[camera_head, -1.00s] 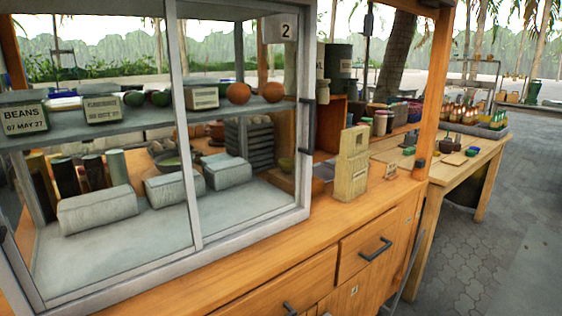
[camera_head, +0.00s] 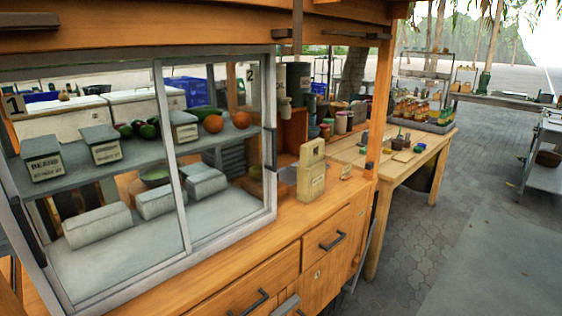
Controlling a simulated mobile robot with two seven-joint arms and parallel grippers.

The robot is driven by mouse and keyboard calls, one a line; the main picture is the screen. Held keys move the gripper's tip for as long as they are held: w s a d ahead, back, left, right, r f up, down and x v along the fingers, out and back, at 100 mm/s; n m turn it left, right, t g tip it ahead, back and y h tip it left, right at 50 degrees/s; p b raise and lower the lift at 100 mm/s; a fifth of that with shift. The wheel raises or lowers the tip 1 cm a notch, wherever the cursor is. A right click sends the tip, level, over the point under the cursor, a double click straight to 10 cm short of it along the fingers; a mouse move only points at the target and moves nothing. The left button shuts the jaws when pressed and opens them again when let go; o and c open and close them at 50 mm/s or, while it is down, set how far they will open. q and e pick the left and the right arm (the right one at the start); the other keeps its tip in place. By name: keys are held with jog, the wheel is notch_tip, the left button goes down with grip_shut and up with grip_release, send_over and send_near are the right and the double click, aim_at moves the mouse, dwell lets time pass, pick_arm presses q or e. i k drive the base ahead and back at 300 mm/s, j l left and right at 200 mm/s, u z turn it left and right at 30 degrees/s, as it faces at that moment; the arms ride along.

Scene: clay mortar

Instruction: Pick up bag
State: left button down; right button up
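A tan upright package (camera_head: 311,170) with a printed label and a narrower top stands on the wooden counter (camera_head: 300,222), just right of the glass display case. It may be the bag, but I cannot tell whether it is a bag or a box. Several pale grey wrapped or boxy bundles, among them one at the left (camera_head: 97,225), lie inside the case behind the glass. I cannot tell whether any of them is a bag. Neither of my grippers is in view.
The glass case (camera_head: 165,170) fills the left. Drawers with dark handles (camera_head: 333,242) are in the counter front. A wooden table (camera_head: 400,165) with jars and a bottle crate stands beyond the post (camera_head: 378,100). Paved floor (camera_head: 450,230) is open at right, before a metal shelf (camera_head: 545,165).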

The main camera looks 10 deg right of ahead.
aim_at(311, 171)
jog(key=i+l+z, duration=0.1)
jog(key=z, duration=1.55)
jog(key=i+z, duration=0.1)
jog(key=i, duration=3.75)
jog(key=i+l+u, duration=0.1)
jog(key=i+u, duration=0.2)
jog(key=i+l+u, duration=0.35)
jog(key=i, duration=0.15)
jog(key=j+u, duration=0.1)
jog(key=u, duration=1.3)
